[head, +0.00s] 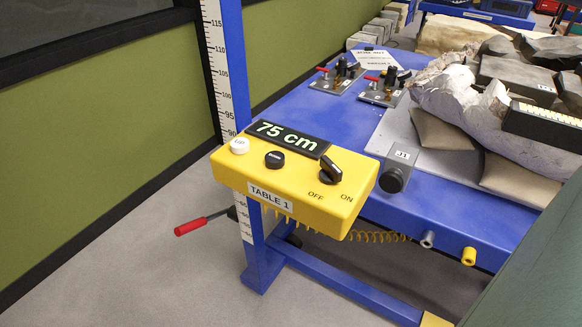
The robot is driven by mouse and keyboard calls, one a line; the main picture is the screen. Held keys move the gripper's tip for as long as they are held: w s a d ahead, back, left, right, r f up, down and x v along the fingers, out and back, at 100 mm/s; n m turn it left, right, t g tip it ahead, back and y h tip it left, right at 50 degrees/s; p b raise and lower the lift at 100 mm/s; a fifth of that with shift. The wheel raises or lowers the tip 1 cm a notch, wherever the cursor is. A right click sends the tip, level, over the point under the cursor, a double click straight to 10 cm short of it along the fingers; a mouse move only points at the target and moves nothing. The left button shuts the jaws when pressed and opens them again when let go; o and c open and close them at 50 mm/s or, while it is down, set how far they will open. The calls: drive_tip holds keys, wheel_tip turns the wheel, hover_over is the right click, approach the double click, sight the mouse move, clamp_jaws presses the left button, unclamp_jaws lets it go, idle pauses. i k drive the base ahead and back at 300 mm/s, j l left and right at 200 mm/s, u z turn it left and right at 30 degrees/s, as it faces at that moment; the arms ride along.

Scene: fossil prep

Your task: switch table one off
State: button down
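A yellow control box (297,193) labelled "TABLE 1" is fixed at the near left corner of the blue table. The words "OFF" and "ON" are printed in front of the knob, OFF on the left and ON on the right. The knob's handle slants to the lower right and appears to point toward ON. A display (287,138) behind the buttons reads "75 cm" in lit figures. My gripper is not in view.
The blue table (300,105) carries large fossil blocks (480,110) and two small instrument stands (336,78). A blue column (228,60) with a height scale rises behind the box. A dark green surface (535,270) fills the lower right.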

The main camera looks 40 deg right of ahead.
sight(330, 173)
drive_tip(key=z, duration=1.15)
